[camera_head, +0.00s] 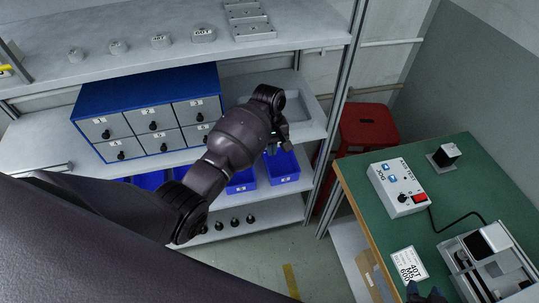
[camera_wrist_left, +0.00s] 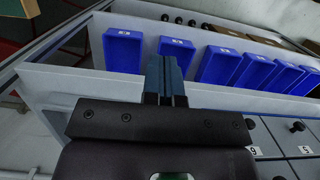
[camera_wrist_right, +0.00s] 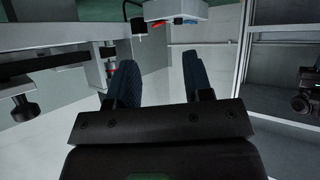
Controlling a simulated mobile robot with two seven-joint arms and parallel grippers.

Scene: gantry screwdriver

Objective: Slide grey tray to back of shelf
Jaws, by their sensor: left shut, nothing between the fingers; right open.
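The grey tray (camera_head: 297,106) lies on the middle shelf, right of the blue drawer cabinet. It is shallow, and my left arm hides its left and front parts. My left gripper (camera_head: 277,147) is at the front of this shelf, near the tray's front side; I cannot tell whether it touches it. In the left wrist view its fingers (camera_wrist_left: 166,80) are together and empty, above the shelf surface. I cannot make out the tray there. My right gripper (camera_wrist_right: 158,80) is open and empty; only its tips (camera_head: 427,294) show at the bottom of the head view.
The blue cabinet (camera_head: 148,82) stands left of the tray. Blue bins (camera_head: 282,167) sit on the shelf below. The upper shelf (camera_head: 120,72) holds metal parts. A shelf post (camera_head: 335,110) and a red stool (camera_head: 367,126) are right. A green bench (camera_head: 430,175) carries a control box (camera_head: 398,187).

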